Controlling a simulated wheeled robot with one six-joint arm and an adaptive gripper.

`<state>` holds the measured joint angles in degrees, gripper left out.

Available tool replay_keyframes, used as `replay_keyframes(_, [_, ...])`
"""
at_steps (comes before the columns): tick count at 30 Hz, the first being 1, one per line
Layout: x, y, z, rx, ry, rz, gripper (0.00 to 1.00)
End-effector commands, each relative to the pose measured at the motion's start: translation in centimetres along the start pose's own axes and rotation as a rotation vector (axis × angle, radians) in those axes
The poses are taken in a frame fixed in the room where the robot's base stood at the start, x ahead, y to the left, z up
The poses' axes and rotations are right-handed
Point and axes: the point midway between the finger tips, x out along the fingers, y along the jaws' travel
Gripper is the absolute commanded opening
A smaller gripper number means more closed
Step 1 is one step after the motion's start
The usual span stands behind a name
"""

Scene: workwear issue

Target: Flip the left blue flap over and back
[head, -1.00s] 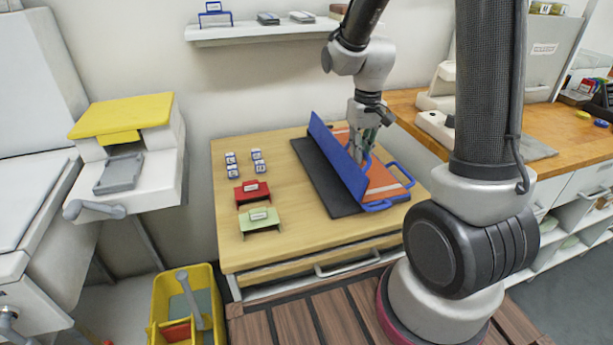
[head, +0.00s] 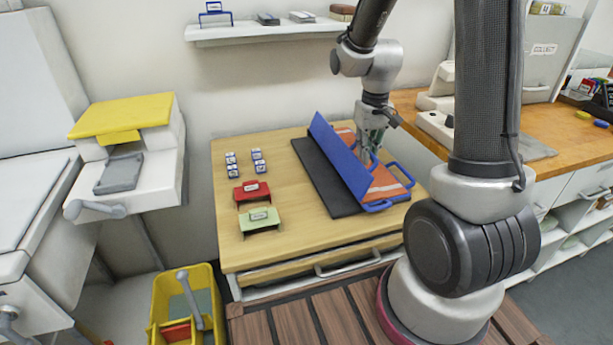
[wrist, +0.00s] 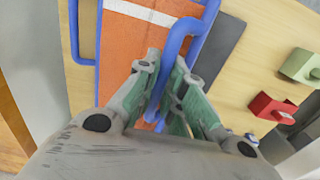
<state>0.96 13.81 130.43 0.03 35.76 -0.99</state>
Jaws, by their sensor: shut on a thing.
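The blue flap (head: 340,160) stands raised and tilted along the middle of a folder-like item on the wooden table. A flat dark panel (head: 318,172) lies left of it and an orange panel (head: 385,185) with a white stripe lies right of it. My gripper (head: 368,155) is at the flap's right side, partly hidden behind it. In the wrist view my gripper (wrist: 165,85) is shut on a blue rim or bar (wrist: 182,40), which seems to belong to the flap. The orange panel also shows there (wrist: 125,45).
Blue loop handles (head: 400,172) edge the orange panel. A red holder (head: 252,191), a green holder (head: 259,217) and several small labelled blocks (head: 258,160) stand left on the table (head: 285,240). A shelf (head: 262,32) hangs behind. My own arm hides part of the right side.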

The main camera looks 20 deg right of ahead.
Motion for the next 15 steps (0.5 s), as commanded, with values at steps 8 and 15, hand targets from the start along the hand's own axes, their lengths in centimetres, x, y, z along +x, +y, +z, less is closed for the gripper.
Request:
replay_keyframes(8, [-0.6, -1.9, -0.1, -0.002, 0.002, 0.001, 0.02])
replay_keyframes(15, [-0.9, -3.5, 0.0, -0.001, 0.001, 0.0, 0.02])
